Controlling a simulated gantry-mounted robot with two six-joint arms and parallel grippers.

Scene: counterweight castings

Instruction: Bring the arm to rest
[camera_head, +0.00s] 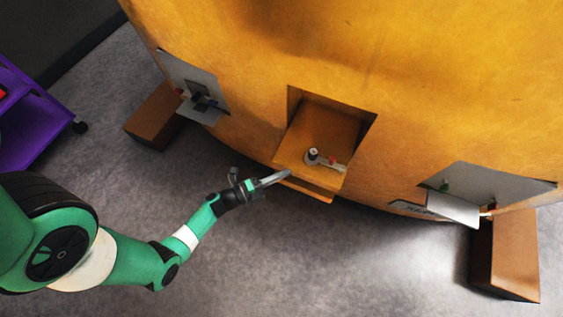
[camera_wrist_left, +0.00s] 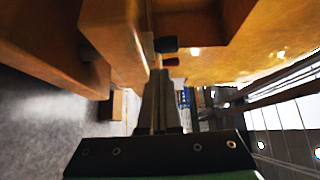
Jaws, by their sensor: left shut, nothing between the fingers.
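My left arm is green and comes in from the left in the head view. Its gripper (camera_head: 287,174) is shut and empty, at the front lip of the square recess (camera_head: 318,150) in the large orange casting (camera_head: 420,80). I cannot tell whether the fingers touch the lip. In the left wrist view the closed fingers (camera_wrist_left: 158,75) point toward the recess, with a small dark cylinder (camera_wrist_left: 167,45) beyond the tips. My right gripper is not in view.
A small fitting with a red part (camera_head: 325,160) sits in the recess. Grey plates with fittings flank it, one at left (camera_head: 190,75) and one at right (camera_head: 500,182). Brown blocks (camera_head: 152,115) stand on the floor. A purple cart (camera_head: 30,115) is at far left. The grey floor in front is open.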

